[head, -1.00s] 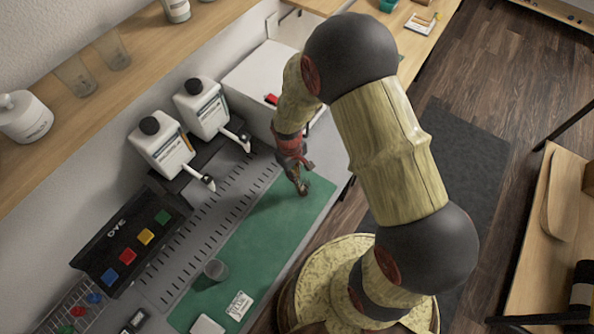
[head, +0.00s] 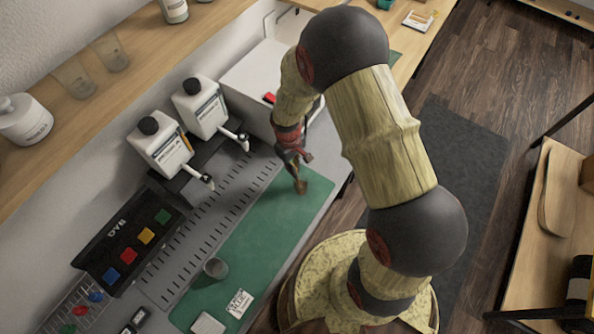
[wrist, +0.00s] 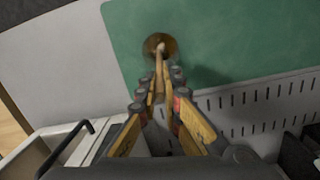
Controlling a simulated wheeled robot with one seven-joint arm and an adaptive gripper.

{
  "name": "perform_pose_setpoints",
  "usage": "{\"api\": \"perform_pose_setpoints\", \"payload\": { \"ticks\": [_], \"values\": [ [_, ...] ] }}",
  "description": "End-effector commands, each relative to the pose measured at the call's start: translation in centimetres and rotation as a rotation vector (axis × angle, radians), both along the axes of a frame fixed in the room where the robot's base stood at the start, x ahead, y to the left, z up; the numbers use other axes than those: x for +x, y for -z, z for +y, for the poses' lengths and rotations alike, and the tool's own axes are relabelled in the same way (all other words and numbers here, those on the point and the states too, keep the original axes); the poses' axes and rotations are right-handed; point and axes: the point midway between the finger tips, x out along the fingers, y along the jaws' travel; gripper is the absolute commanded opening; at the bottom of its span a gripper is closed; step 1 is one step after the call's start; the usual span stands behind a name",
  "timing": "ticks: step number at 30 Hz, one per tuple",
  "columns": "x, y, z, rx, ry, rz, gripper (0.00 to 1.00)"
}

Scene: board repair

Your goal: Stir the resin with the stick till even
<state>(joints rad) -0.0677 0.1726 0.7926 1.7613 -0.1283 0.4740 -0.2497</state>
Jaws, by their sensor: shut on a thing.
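My gripper (wrist: 161,92) is shut on a thin pale stick (wrist: 160,58) in the wrist view. The stick points away from the fingers, and its far end reaches into a small round amber-brown cup of resin (wrist: 160,40). The cup stands on the green mat (wrist: 230,30). In the head view my gripper (head: 297,163) is above the far end of the green mat (head: 262,232), with the brown cup (head: 300,187) just below the fingers. The stick is too small to make out there. I cannot tell how even the resin is.
Two white pump bottles (head: 161,146) (head: 203,106) and a black dye rack (head: 130,240) line the left. A white box (head: 262,85) is close behind my gripper.

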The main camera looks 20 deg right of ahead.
Motion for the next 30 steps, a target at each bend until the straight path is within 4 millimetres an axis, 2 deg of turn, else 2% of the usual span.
{"api": "perform_pose_setpoints", "payload": {
  "ticks": [2,6,18,30],
  "values": [
    [-0.4,0.0,0.7,0.000,-0.002,0.002,0.00],
    [-1.2,0.0,0.0,0.000,0.001,0.003,0.00],
    [-1.2,-0.1,-0.1,0.000,0.000,0.002,0.00],
    [-0.8,-2.7,0.2,0.000,-0.001,0.001,0.00]
  ]
}}
